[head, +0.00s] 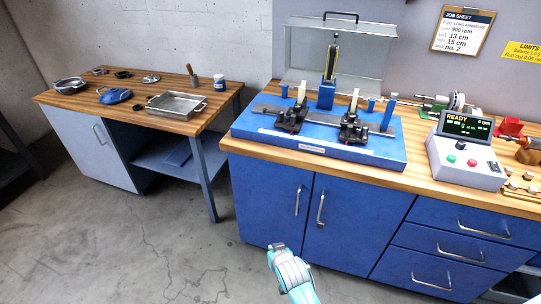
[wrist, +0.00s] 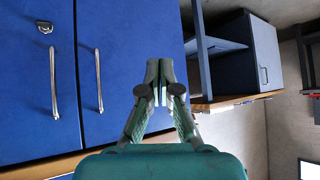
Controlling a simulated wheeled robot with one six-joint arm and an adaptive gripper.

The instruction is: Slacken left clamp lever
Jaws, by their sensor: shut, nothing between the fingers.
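The balancing machine's blue base (head: 380,157) stands on the wooden bench top. A grey rail runs across it and carries two black carriages. The left carriage (head: 291,118) has a pale upright post (head: 301,91). Its clamp lever is too small and dark to tell apart from the carriage. The right carriage (head: 352,130) also has a pale post. My gripper (wrist: 159,82) is shut and empty in the wrist view, in front of the blue cabinet doors. In the head view my arm shows low at the bottom, below and well apart from the machine.
A control box (head: 466,160) reading READY stands right of the machine. A raised clear guard (head: 318,50) is behind it. A side table (head: 120,92) at left holds a metal tray (head: 176,105) and small parts. Floor (head: 170,245) in front is clear.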

